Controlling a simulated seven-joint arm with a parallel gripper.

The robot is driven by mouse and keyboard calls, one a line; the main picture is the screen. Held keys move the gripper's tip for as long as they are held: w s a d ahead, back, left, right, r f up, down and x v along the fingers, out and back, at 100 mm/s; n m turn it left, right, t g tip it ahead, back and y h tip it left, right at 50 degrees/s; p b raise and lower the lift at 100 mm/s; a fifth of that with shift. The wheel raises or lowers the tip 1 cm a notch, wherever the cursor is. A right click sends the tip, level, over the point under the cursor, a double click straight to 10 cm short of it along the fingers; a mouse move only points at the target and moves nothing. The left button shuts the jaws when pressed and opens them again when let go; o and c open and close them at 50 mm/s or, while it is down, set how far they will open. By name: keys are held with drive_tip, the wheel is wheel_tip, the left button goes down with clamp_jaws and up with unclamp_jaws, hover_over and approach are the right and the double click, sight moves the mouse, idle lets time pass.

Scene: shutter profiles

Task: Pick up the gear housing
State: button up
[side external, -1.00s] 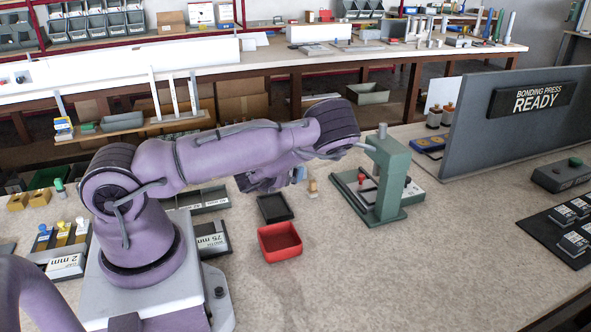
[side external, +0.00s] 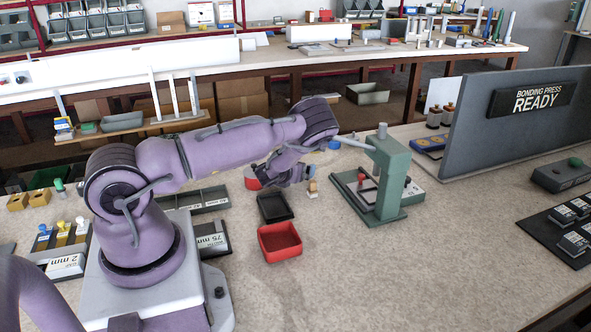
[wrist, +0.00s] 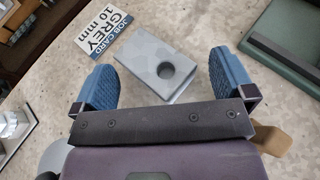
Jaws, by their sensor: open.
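A light grey block with a round hole (wrist: 150,62), which I take to be the gear housing, lies on the bench in the wrist view. My gripper (wrist: 163,82) is open, with one blue ridged finger to the left of the block and one to the right. There is a gap between the block and each finger, and nothing is held. The black gripper bar hides part of the near area. In the side external view my gripper is partly hidden by my arm, and I cannot make out the block.
A job card reading GREY 10 mm (wrist: 117,28) lies beside the block. The green press (side external: 388,180) stands to the right. A black tray (side external: 274,207) and a red tray (side external: 280,242) are in front. A tan piece (side external: 313,188) stands near the gripper.

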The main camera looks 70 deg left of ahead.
drive_tip(key=shift+c, duration=0.5)
drive_tip(key=c, duration=1.4)
drive_tip(key=shift+r, duration=0.1)
